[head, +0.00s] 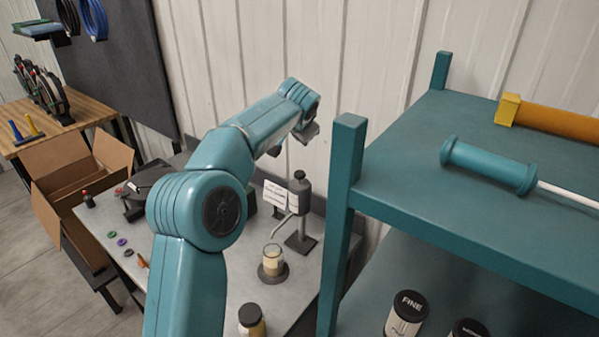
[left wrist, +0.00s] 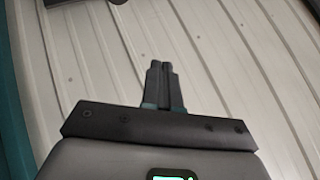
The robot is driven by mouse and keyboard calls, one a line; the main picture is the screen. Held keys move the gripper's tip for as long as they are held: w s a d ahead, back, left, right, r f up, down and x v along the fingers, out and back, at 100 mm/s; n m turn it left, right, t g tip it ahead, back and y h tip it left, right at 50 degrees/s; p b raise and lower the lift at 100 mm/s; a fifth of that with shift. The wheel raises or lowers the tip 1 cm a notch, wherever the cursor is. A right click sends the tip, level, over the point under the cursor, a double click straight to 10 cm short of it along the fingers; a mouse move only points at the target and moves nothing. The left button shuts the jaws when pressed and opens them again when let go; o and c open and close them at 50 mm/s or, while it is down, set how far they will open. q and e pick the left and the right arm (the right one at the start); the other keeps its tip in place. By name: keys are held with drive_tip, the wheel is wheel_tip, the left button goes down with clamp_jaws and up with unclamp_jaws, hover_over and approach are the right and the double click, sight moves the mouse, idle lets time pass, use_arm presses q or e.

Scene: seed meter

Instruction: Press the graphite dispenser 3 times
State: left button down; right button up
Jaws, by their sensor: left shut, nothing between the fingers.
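The graphite dispenser (head: 300,199) stands upright on the grey bench, with a dark pump head on top and a thin spout reaching left. A glass jar with pale contents (head: 273,258) sits on a round dark base near the spout. My left gripper (head: 276,150) is above the dispenser and a little to its left, apart from it; its fingers are small and partly hidden in the head view. In the left wrist view the left gripper (left wrist: 162,66) is shut and empty, against the white ribbed wall. My right gripper is not in view.
A teal shelf (head: 347,180) stands close to the right of the dispenser, with a teal-handled tool (head: 488,166) on it. A white label card (head: 276,194) is behind the spout. An open cardboard box (head: 75,180) is at left.

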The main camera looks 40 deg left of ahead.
sight(300, 175)
use_arm(q)
drive_tip(key=f, duration=0.1)
drive_tip(key=d+f, duration=0.1)
drive_tip(key=f, duration=0.1)
drive_tip(key=shift+w+f, duration=0.15)
drive_tip(key=shift+f, duration=0.05)
drive_tip(key=f+b, duration=0.1)
drive_tip(key=f, duration=0.1)
drive_tip(key=f+b, duration=0.2)
drive_tip(key=shift+a, duration=0.4)
drive_tip(key=shift+w+d+f+b, duration=0.2)
drive_tip(key=shift+d+f+b, duration=0.05)
drive_tip(key=shift+f+b, duration=0.15)
drive_tip(key=shift+s+a, duration=0.2)
drive_tip(key=shift+s, duration=0.15)
drive_tip(key=shift+w+d, duration=0.2)
drive_tip(key=shift+w, duration=0.1)
drive_tip(key=shift+s+a, duration=0.15)
drive_tip(key=shift+s, duration=0.1)
drive_tip(key=shift+w, duration=0.2)
drive_tip(key=shift+s, duration=0.15)
